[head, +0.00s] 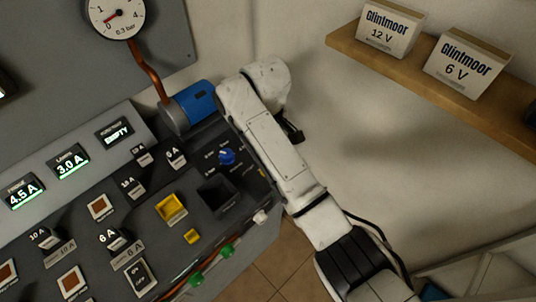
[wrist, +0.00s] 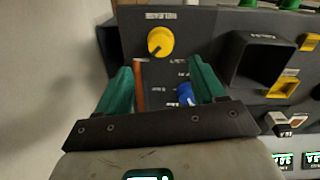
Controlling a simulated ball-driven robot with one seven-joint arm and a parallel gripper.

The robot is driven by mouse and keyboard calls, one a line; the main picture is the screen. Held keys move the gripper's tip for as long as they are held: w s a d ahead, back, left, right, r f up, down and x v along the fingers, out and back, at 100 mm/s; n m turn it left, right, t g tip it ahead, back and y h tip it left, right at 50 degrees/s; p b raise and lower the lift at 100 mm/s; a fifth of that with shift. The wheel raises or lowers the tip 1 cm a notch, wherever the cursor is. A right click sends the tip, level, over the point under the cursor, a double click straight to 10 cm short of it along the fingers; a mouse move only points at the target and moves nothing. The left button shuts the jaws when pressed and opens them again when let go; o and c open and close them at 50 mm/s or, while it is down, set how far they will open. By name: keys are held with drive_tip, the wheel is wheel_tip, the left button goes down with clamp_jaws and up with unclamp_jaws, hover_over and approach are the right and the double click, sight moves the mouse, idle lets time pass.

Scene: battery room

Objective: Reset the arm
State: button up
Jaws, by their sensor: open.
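My gripper (wrist: 165,88) shows in the wrist view with its two green fingers apart and nothing held between them. Beyond the fingers are a yellow knob (wrist: 160,41) and a blue knob (wrist: 185,95) on the dark panel. An orange strip shows beside the left finger. In the head view my white arm (head: 278,150) runs from the lower right up to a bend beside the panel. The gripper cannot be made out there; the arm hides that area. The blue knob (head: 227,156) shows just left of the arm.
The control panel (head: 75,225) holds fuses, displays and an empty dark socket (head: 216,195). A gauge (head: 116,16) with a copper pipe is above it. A wooden shelf (head: 430,85) with Glintmoor 12 V (head: 390,28) and 6 V (head: 466,65) boxes is at upper right.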

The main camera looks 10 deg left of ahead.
drive_tip(key=shift+r, duration=0.75)
drive_tip(key=s+d+f+m+y+b, duration=0.15)
drive_tip(key=s+d+f+m, duration=0.45)
drive_tip(key=s+d+f, duration=1)
drive_tip(key=s+d+r+m+h, duration=0.1)
drive_tip(key=s+d+m, duration=0.6)
drive_tip(key=s+d, duration=1)
drive_tip(key=shift+s+d+r+t, duration=0.35)
drive_tip(key=shift+s+r, duration=0.35)
drive_tip(key=shift+s, duration=0.2)
